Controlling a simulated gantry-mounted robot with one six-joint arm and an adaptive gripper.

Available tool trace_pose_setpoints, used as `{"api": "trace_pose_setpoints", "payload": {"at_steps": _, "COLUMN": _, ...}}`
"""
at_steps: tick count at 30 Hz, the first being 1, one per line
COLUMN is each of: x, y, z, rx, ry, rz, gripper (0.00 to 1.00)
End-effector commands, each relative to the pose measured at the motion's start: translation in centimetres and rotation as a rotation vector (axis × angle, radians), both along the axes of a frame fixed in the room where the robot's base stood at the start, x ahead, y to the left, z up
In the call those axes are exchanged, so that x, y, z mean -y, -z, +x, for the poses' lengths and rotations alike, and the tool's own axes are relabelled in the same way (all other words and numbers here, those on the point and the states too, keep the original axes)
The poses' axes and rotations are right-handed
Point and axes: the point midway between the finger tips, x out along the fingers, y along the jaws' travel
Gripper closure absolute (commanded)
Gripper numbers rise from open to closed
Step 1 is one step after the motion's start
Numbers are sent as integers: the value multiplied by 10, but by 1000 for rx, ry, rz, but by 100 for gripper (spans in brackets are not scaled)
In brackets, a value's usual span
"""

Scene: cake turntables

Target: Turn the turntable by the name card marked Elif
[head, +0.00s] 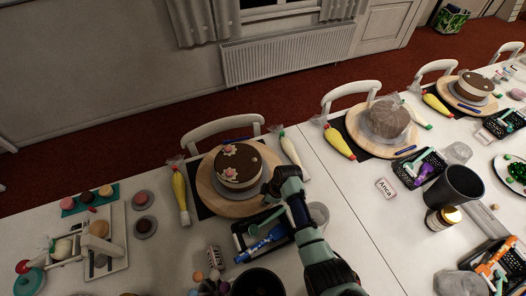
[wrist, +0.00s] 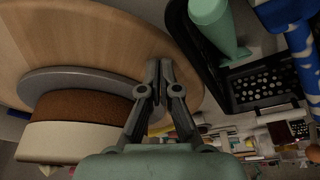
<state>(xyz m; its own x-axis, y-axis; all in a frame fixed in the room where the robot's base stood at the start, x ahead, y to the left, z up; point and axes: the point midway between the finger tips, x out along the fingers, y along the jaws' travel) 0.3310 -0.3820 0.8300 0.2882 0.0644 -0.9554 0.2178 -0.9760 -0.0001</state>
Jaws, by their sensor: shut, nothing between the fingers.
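A round wooden turntable (head: 205,192) stands at the near table, bearing a brown-and-cream cake (head: 238,167) with pink flowers on top. The turntable (wrist: 110,40) and the cake's side (wrist: 80,108) fill the left of the wrist view. A small name card (head: 213,257) stands in front of this turntable; I cannot read its writing. Another card, marked Anca (head: 386,188), lies by the middle turntable (head: 358,138). My gripper (head: 268,189) is shut and empty at the near turntable's right edge. Its fingertips (wrist: 159,70) overlap the wood near the rim; I cannot tell whether they touch.
A black crate (head: 240,240) with a blue tool stands close in front of the turntable. Piping bags, yellow (head: 181,195) and white (head: 291,150), flank it. A third turntable (head: 455,100) stands at the far right. A dark cup (head: 455,186) stands right of my arm.

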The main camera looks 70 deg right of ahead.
Motion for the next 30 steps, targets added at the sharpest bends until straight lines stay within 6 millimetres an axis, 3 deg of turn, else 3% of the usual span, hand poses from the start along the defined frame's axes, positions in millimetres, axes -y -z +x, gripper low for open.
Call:
{"api": "trace_pose_setpoints", "payload": {"at_steps": 7, "x": 6, "y": 6, "z": -2, "rx": 0, "ry": 1, "rz": -1, "gripper": 100}}
{"api": "trace_pose_setpoints", "payload": {"at_steps": 19, "x": 57, "y": 7, "z": -21, "rx": 0, "ry": 1, "rz": -1, "gripper": 100}}
{"api": "trace_pose_setpoints", "payload": {"at_steps": 30, "x": 61, "y": 6, "z": -22, "rx": 0, "ry": 0, "rz": 0, "gripper": 100}}
